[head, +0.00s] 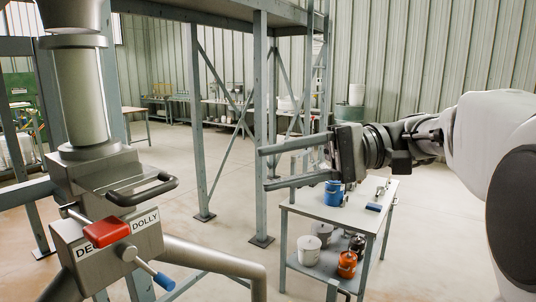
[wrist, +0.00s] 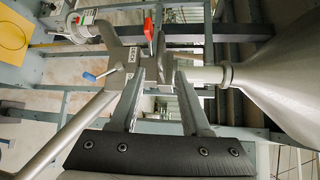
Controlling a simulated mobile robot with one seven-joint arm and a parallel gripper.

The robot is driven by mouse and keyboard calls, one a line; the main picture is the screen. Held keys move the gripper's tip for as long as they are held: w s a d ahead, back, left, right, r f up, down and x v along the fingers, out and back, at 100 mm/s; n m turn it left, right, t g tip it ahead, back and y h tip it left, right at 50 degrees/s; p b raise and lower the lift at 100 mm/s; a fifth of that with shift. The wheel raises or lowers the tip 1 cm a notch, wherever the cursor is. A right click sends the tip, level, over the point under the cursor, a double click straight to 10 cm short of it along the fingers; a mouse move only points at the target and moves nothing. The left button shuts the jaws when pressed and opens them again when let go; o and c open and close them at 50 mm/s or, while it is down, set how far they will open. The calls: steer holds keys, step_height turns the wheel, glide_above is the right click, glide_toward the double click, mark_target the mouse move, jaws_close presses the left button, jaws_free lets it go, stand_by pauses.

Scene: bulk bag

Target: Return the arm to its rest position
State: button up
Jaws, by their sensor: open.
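My arm reaches in from the right edge of the head view, with its white link and dark joint showing. My gripper (head: 267,168) points left at its end, in the air in front of a steel post. Its two grey fingers are spread apart with nothing between them. The wrist view shows the same open gripper (wrist: 161,78), with a grey valve body beyond the fingertips. I cannot tell from these views how far the fingertips are from it.
The grey valve station (head: 110,205) stands at left with a red handle (head: 106,232), a black grab handle (head: 143,190) and a blue-tipped lever (head: 163,281). A steel cone (wrist: 280,75) is close right in the wrist view. A white-topped cart (head: 340,208) stands below my gripper.

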steer(key=shift+f, duration=0.1)
steer(key=s+f+m+t+h, duration=0.2)
steer(key=s+f+h, duration=0.55)
steer(key=f, duration=0.45)
steer(key=s+d+f+n+t+h, duration=0.2)
steer(key=d+f+t+h, duration=0.3)
steer(key=d+f+h, duration=0.3)
steer(key=shift+s+d+f+t+h, duration=0.2)
steer(key=shift+s+f+t+h, duration=0.15)
steer(key=shift+s+f, duration=0.5)
steer(key=shift+a, duration=0.1)
